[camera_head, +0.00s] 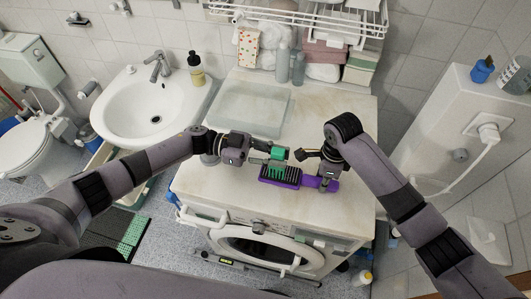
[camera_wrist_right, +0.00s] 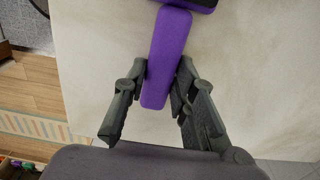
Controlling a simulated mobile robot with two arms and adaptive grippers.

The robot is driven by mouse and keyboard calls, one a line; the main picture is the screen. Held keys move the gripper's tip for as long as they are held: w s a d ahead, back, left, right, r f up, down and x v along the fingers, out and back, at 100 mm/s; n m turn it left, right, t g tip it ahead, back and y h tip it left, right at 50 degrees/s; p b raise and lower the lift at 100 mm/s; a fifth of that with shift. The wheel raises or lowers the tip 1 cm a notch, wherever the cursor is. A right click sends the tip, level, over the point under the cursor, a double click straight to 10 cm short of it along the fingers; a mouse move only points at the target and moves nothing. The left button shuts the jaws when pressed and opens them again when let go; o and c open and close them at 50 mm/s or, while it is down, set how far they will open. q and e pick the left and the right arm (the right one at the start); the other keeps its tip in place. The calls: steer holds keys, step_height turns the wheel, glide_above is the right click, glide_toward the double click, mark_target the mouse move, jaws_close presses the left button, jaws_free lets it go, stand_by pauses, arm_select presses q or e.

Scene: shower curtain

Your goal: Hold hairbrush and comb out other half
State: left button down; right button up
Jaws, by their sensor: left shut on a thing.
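The purple hairbrush (camera_head: 268,179) has black bristles facing up and is low over the washing machine top (camera_head: 225,195); whether it touches the top I cannot tell. My right gripper (camera_head: 326,180) has its fingers closed on both sides of the handle. In the right wrist view, the purple handle (camera_wrist_right: 166,60) lies between the fingers of the right gripper (camera_wrist_right: 163,82), and the brush head is cut off at the top edge. My left gripper (camera_head: 268,155) is shut on a green comb (camera_head: 279,153), held right above the bristles. The fingers partly hide the comb.
A washbasin (camera_head: 150,105) with a soap bottle (camera_head: 196,68) is at the left. A translucent tray (camera_head: 250,108) lies behind the grippers. Bottles (camera_head: 282,62) and towels stand under a white rack (camera_head: 300,18) at the back. The right part of the top is clear.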

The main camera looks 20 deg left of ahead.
arm_select(q)
steer(key=shift+s+d+f, duration=0.1)
steer(key=shift+d, duration=0.4)
steer(key=shift+r, duration=3.6)
steer(key=shift+f, duration=0.1)
steer(key=shift+w+d+f, duration=0.1)
steer(key=shift+w+f, duration=0.1)
steer(key=shift+f, duration=0.75)
steer(key=shift+w+d+f, duration=0.1)
steer(key=shift+w+f, duration=0.1)
steer(key=shift+f, duration=0.7)
steer(key=shift+w+f, duration=0.2)
steer(key=shift+f, duration=0.75)
steer(key=c, duration=2)
jaws_free()
jaws_close()
